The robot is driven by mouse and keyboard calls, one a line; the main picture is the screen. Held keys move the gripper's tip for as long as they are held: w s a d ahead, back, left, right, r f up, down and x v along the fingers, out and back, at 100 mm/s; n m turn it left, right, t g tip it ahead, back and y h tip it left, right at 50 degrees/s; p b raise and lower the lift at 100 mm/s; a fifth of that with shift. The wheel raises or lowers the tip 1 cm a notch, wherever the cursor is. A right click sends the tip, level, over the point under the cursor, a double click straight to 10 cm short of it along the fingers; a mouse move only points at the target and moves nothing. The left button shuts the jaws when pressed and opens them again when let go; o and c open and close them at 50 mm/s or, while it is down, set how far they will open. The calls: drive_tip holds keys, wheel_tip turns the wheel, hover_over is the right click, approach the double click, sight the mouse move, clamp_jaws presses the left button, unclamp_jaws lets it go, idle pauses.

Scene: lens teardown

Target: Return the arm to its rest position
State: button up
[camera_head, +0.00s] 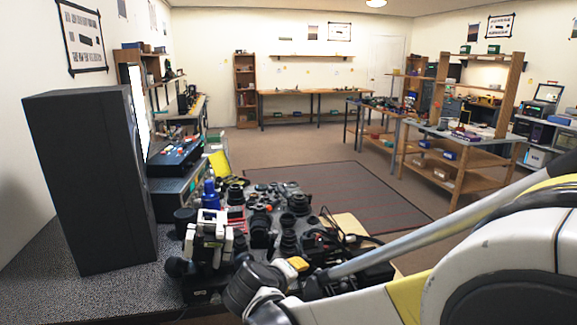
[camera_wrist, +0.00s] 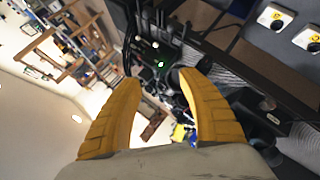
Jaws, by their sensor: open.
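My arm reaches in from the right edge of the head view, with its wrist low over the front of a cluttered bench (camera_head: 80,285). My gripper shows in the wrist view (camera_wrist: 160,108) as two yellow fingers spread apart, with nothing between them. In the head view a small yellow part shows at the arm's end, but the fingertips cannot be made out there. The wrist view is tilted, with shelves at its left and dark equipment at its right.
A tall black speaker-like box (camera_head: 90,180) stands on the bench at the left. Many lens parts (camera_head: 262,230) and a blue bottle (camera_head: 210,193) crowd the bench beside my wrist. A dark floor mat (camera_head: 345,195) and open floor lie beyond. Wooden shelving (camera_head: 460,160) stands at the right.

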drive_tip(key=s+d+r+m+g+y, duration=0.25)
drive_tip(key=s+d+r+m, duration=0.2)
drive_tip(key=s+d, duration=0.8)
drive_tip(key=s+d+m+y, duration=0.1)
drive_tip(key=s+d+m, duration=0.2)
drive_tip(key=s, duration=0.8)
drive_tip(key=d, duration=0.2)
drive_tip(key=shift+s+d+f, duration=0.15)
drive_tip(key=shift+d, duration=0.2)
